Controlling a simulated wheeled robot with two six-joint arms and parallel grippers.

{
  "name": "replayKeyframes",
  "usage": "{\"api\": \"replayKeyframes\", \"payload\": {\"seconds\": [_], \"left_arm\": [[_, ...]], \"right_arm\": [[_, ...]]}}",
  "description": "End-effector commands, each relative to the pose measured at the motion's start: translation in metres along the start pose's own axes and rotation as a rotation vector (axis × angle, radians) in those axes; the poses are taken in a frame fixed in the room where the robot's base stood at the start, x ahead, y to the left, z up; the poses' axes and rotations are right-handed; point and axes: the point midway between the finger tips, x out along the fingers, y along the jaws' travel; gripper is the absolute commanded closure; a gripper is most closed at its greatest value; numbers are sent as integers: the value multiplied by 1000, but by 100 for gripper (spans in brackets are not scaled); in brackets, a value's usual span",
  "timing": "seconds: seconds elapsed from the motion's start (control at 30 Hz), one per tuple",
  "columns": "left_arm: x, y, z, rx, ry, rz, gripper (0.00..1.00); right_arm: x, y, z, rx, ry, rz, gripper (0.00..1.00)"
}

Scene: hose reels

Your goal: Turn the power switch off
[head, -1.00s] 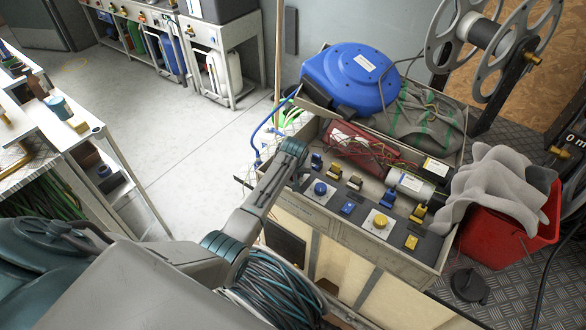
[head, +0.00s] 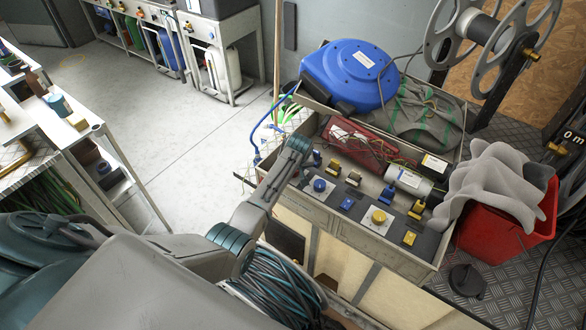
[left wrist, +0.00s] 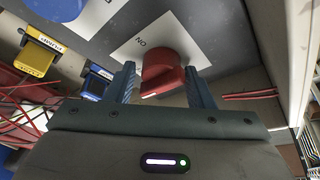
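In the left wrist view, a red rotary power switch (left wrist: 163,72) sits on a white square plate (left wrist: 150,38) marked "ON" on the grey panel. The two blue fingers of my left gripper (left wrist: 159,84) stand on either side of the switch, apart, with a narrow gap visible at the left finger. In the head view my left wrist reaches the left end of the control box (head: 345,222) and hides the red switch and the fingers. My right gripper is not in view.
Beside the red switch are a yellow labelled block (left wrist: 38,50) and a blue one (left wrist: 96,80). The box top also carries a blue knob (head: 319,185) and a yellow knob (head: 379,216). A blue hose reel (head: 350,72) stands behind; a red bucket (head: 508,225) is at right.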

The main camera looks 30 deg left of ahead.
Motion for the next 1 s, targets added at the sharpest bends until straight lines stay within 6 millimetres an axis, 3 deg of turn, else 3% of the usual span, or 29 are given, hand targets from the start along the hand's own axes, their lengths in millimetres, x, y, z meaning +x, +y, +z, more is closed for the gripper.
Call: {"api": "replayKeyframes", "payload": {"seconds": [0.47,1.0], "left_arm": [[-7,-1,0,2,0,-2,41],[-93,1,1,3,1,-1,41]], "right_arm": [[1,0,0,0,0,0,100],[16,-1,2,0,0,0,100]]}}
